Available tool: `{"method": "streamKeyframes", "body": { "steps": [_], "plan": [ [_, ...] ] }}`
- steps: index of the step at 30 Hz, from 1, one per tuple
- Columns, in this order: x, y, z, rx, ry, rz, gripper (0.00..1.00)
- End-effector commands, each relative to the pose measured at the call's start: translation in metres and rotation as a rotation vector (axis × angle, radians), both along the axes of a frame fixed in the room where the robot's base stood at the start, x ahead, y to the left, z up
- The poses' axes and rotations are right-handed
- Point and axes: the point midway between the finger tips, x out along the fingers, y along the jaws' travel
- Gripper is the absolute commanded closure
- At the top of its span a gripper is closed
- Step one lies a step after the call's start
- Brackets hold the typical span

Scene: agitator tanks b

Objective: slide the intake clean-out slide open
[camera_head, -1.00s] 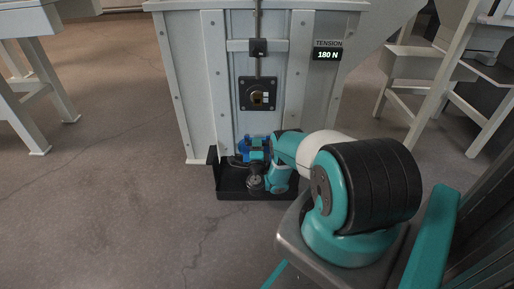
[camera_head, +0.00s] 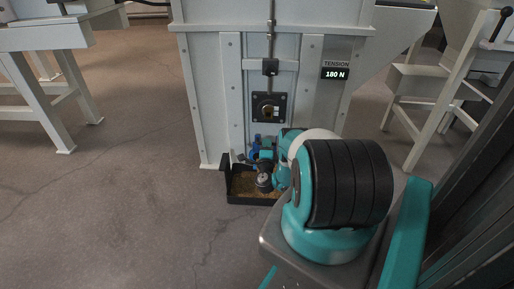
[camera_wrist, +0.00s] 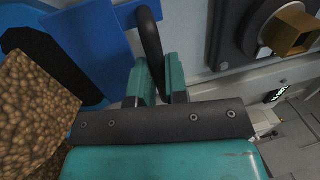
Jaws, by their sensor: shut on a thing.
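The intake clean-out slide (camera_wrist: 95,42) is a blue plate with a black loop handle (camera_wrist: 152,45), at the upper left of the wrist view. My gripper (camera_wrist: 160,76) is shut on this handle, one teal finger on each side. Brown grain (camera_wrist: 38,90) shows in a thick mass beside the slide at the left. In the head view the blue slide (camera_head: 255,142) shows low on the pale machine's front, partly hidden by my gripper (camera_head: 264,155). The opening behind it is hidden.
A black tray (camera_head: 226,182) with brown grain (camera_head: 241,185) lies below the slide on the floor. A dark square plate with a brass fitting (camera_head: 268,107) is above. A display (camera_head: 335,74) reads 180 N. Floor at the left is clear.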

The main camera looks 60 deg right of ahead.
Motion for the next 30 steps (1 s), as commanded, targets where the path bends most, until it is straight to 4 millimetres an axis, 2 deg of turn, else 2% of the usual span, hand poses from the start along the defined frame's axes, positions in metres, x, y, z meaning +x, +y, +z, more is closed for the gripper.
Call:
{"method": "streamKeyframes", "body": {
  "steps": [5, 6, 9, 22, 26, 30],
  "plan": [
    [-0.005, 0.000, -0.005, 0.008, 0.004, -0.011, 1.00],
    [-0.005, 0.000, -0.005, 0.008, 0.004, -0.012, 0.83],
    [-0.004, 0.001, -0.005, 0.007, 0.003, -0.010, 0.60],
    [-0.004, 0.009, -0.001, 0.005, 0.005, -0.004, 0.60],
    [-0.014, 0.022, -0.006, 0.002, 0.005, -0.004, 0.60],
    [-0.033, 0.048, -0.019, 0.000, 0.001, -0.002, 0.60]
  ]
}}
